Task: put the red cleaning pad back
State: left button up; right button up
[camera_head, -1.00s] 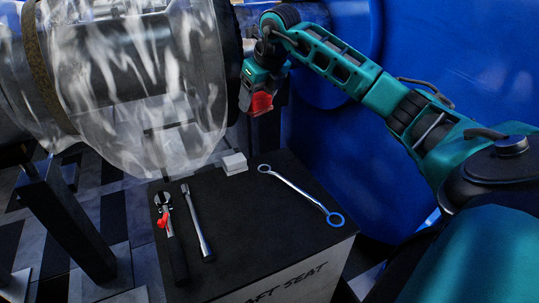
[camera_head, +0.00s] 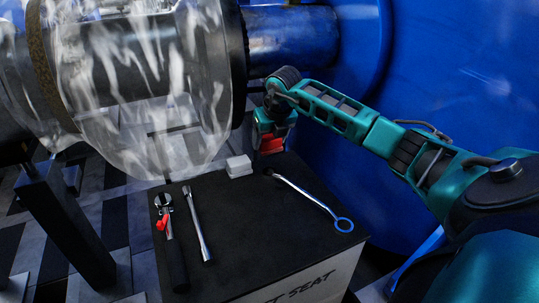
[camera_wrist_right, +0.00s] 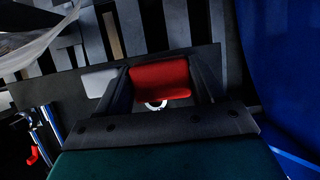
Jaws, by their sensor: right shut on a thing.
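The red cleaning pad (camera_head: 271,145) is held by my right gripper (camera_head: 271,150) above the back right of the black-topped box. In the right wrist view the red pad (camera_wrist_right: 160,78) spans between the two dark fingers of the right gripper (camera_wrist_right: 160,85). A white pad or block (camera_head: 239,166) lies on the box top, just left of and below the held pad; it also shows in the wrist view (camera_wrist_right: 98,84). The held pad appears to be above the surface, over the far ring of the spanner. My left gripper is not in view.
The black box top (camera_head: 250,225) carries a ring spanner (camera_head: 315,201), a long steel bar tool (camera_head: 197,225) and a dark-handled tool with a red part (camera_head: 165,224). A plastic-wrapped cylinder (camera_head: 150,85) hangs behind left. A blue wall (camera_head: 450,80) stands at right.

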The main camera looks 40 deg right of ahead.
aim_at(269, 151)
notch_tip(269, 151, down, 5)
jog(key=shift+r+b, duration=0.15)
jog(key=shift+b, duration=0.35)
jog(key=shift+r, duration=0.1)
jog(key=shift+f, duration=0.2)
jog(key=o, duration=0.9)
jog(key=shift+o, duration=0.2)
jog(key=shift+r, duration=0.1)
